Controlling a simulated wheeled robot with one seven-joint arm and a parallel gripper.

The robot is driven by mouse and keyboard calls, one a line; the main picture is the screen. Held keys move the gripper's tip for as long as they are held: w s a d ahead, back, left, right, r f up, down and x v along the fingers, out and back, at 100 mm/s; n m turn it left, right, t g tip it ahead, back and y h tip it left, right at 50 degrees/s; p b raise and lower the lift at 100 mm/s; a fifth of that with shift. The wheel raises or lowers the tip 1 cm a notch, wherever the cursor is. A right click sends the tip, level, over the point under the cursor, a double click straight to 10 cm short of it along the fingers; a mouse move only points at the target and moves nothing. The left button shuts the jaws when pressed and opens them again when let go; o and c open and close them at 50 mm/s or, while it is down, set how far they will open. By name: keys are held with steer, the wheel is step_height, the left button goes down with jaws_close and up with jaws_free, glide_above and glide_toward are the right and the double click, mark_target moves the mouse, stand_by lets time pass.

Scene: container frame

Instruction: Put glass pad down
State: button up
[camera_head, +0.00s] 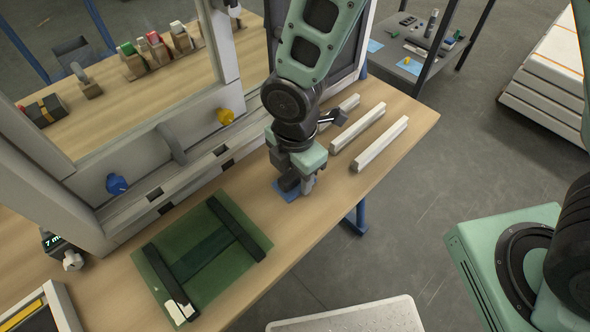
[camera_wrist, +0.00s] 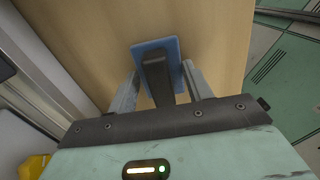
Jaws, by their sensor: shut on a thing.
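The glass pad (camera_head: 283,188) is a small flat blue plate with a dark handle (camera_wrist: 157,78). It is at the table's right part, under my gripper (camera_head: 298,182). In the wrist view, the blue plate (camera_wrist: 173,45) shows around the handle. My gripper (camera_wrist: 160,85) is shut on the dark handle, with one finger on each side. The plate lies flat at or just above the wooden tabletop (camera_head: 330,215); I cannot tell if it touches. The fingers hide part of the pad in the head view.
A green glass sheet (camera_head: 215,272) with dark bars lies to the left. Pale bars (camera_head: 380,143) lie to the right. A grey frame (camera_head: 150,190) with blue and yellow knobs stands behind. Bare wood lies in front of my gripper, up to the table's edge.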

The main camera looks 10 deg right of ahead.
steer(key=o, duration=0.9)
steer(key=shift+f, duration=0.2)
step_height(320, 180, up, 17)
steer(key=s+d+m, duration=0.2)
steer(key=s+m, duration=0.1)
steer(key=m, duration=0.2)
steer(key=s+d+m, duration=0.3)
steer(key=s+m, duration=0.1)
steer(key=m, duration=0.2)
steer(key=s+d+m, duration=0.3)
steer(key=s+m, duration=0.1)
steer(key=m, duration=0.1)
steer(key=shift+s+r+m+y, duration=0.2)
steer(key=shift+r+m+y, duration=0.05)
steer(key=shift+m+y, duration=0.05)
steer(key=shift+r+p, duration=0.1)
steer(key=shift+p, duration=0.2)
steer(key=shift+r+p, duration=0.55)
